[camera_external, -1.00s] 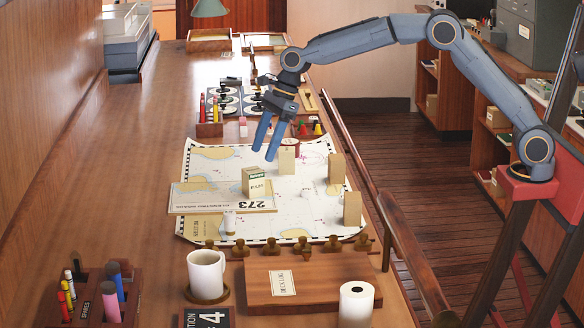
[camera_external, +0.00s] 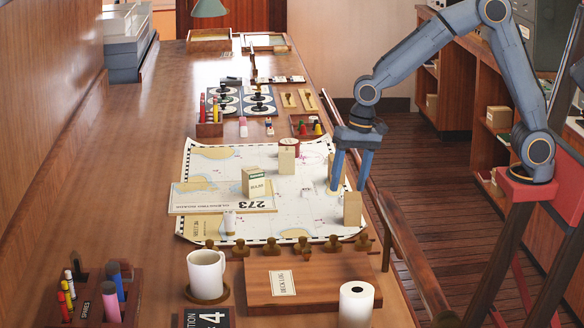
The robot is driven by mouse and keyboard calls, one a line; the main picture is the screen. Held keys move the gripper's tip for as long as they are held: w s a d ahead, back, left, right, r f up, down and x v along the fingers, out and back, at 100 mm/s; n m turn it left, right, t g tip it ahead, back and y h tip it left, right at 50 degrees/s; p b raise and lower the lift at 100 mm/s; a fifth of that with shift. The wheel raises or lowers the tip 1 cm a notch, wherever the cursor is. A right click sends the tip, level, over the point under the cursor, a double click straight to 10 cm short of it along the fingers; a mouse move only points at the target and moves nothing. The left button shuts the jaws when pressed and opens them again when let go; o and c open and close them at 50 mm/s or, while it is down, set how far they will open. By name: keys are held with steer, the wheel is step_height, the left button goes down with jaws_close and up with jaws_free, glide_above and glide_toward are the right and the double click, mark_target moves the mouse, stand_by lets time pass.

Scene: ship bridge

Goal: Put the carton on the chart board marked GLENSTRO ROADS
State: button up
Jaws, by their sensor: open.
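Several similar tan cartons stand on and around the chart, and I cannot tell which one the task means. A further carton (camera_external: 331,172) is partly hidden behind my gripper's left finger. My gripper (camera_external: 349,188) is open and points down at the chart's right edge. Whether that carton is between the fingers, I cannot tell.
A large chart (camera_external: 300,218) lies under the board. Several brown knobs (camera_external: 303,244) line its front edge. A white mug (camera_external: 206,272), a deck log (camera_external: 315,283) and a white roll (camera_external: 356,303) stand in front. The desk left of the chart is clear.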

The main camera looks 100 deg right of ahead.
steer(key=s+a+f+n, duration=0.2)
steer(key=s+f+n, duration=0.1)
steer(key=s+n, duration=0.4)
steer(key=s+a+f+n+g, duration=0.1)
steer(key=s+n, duration=0.5)
steer(key=s, duration=0.8)
step_height(320, 180, down, 2)
steer(key=shift+a+f+n+h, duration=0.2)
steer(key=shift+a+n+h, duration=0.15)
steer(key=shift+a, duration=0.3)
